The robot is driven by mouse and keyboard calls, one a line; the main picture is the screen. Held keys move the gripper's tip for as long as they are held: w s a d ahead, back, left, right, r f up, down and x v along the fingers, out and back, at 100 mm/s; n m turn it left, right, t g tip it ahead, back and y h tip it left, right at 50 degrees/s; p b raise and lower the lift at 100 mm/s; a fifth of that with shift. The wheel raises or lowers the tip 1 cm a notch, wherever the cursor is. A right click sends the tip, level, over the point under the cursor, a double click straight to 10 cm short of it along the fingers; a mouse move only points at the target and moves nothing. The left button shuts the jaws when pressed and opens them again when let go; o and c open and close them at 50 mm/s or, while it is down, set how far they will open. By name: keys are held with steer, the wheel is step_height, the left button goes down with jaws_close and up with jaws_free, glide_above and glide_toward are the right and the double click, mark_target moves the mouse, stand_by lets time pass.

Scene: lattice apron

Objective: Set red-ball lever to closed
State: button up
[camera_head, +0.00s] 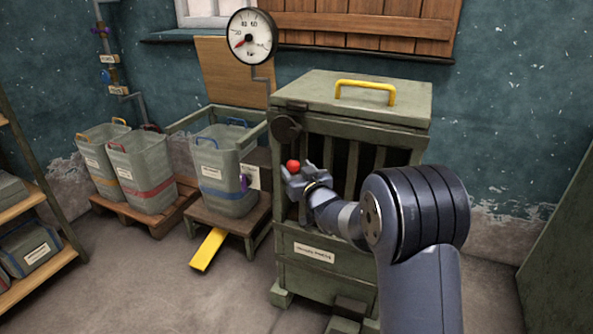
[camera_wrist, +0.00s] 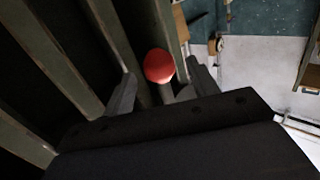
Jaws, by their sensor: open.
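The red ball (camera_head: 293,164) of the lever shows at the front left of a green slatted cabinet (camera_head: 317,264). My gripper (camera_head: 297,172) is at the ball, in front of the cabinet's slats. In the wrist view the red ball (camera_wrist: 159,66) sits between the two open fingers of my gripper (camera_wrist: 160,85), with a grey stem below it. I cannot tell whether either finger touches it. Most of the lever is hidden by the gripper, and its set position cannot be read.
A yellow-handled lid (camera_head: 365,85) tops the cabinet. A round gauge (camera_head: 250,37) stands behind it. To the left, a grey bin (camera_head: 222,182) stands on a low stand with a yellow pedal (camera_head: 208,250). More bins (camera_head: 140,170) stand on a pallet. The floor in front is clear.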

steer(key=shift+w+a, duration=0.15)
steer(key=shift+w, duration=0.15)
jaws_close()
stand_by(0.6)
